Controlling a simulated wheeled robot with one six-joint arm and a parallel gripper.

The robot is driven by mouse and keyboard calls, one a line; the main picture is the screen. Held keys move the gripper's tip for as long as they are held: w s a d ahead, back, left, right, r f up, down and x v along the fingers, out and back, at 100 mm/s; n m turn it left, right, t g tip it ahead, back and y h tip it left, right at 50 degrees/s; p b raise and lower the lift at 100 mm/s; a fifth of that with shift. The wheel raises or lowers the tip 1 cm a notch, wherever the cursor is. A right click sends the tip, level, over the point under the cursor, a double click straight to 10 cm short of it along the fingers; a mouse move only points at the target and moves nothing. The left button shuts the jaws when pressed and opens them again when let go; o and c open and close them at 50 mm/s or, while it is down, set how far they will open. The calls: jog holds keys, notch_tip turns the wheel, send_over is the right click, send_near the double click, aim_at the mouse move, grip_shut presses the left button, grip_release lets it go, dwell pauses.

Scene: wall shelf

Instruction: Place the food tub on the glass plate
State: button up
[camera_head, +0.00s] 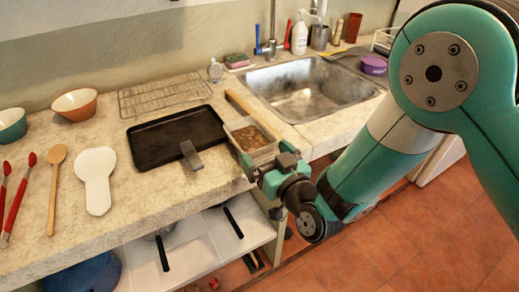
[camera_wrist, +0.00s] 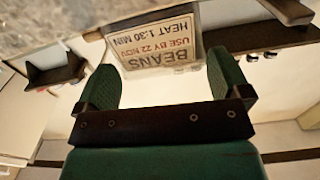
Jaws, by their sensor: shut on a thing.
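The food tub (camera_head: 252,139), a clear box with brown contents, is at the counter's front edge, right of the black tray. My gripper (camera_head: 270,172) is shut on its near side. In the wrist view, my gripper's green fingers (camera_wrist: 163,80) are on either side of the tub (camera_wrist: 155,48), whose label reads BEANS, upside down. I cannot tell whether the tub touches the counter. I cannot make out a glass plate in either view.
A black tray (camera_head: 160,142) with a grey handle-like piece lies left of the tub. The sink (camera_head: 305,88) is behind right. A wire rack (camera_head: 150,97), bowls (camera_head: 75,104) and utensils (camera_head: 55,185) stand left. A lower shelf (camera_head: 200,252) holds pans with black handles.

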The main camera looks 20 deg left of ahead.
jog(key=shift+r, duration=0.1)
jog(key=shift+r+p, duration=0.7)
jog(key=shift+r, duration=0.35)
notch_tip(320, 180, up, 18)
jog(key=p, duration=1.6)
jog(key=shift+f, duration=0.15)
jog(key=shift+w+d, duration=0.1)
